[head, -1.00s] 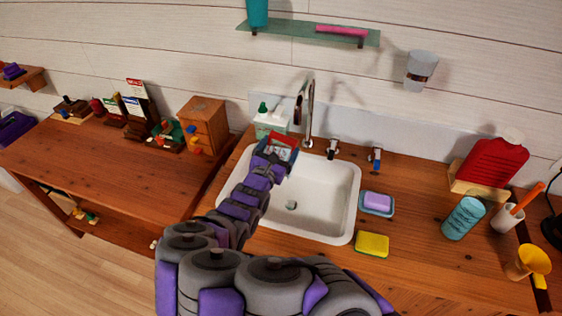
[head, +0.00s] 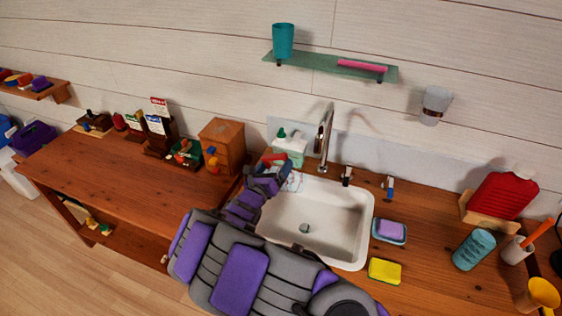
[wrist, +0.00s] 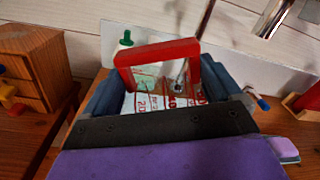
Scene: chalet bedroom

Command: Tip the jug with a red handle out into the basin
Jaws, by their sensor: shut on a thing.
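The jug is clear with red markings and a red handle. In the head view, its body (head: 293,182) shows at the back left corner of the white basin (head: 364,228), partly hidden by my gripper (head: 270,173). In the wrist view, the red handle (wrist: 158,51) stands up between the two fingers of my gripper (wrist: 165,88), and the printed jug wall (wrist: 152,102) lies just below it. My gripper is shut on the jug. I cannot tell exactly how far the jug is tilted. The basin's drain shows with no water seen on it.
A faucet (head: 325,135) rises behind the basin, close right of the jug. A soap bottle (head: 291,148) stands behind the jug. A wooden drawer box (head: 222,143) is to the left. A soap dish (head: 389,231) and a yellow sponge (head: 384,271) lie right of the basin.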

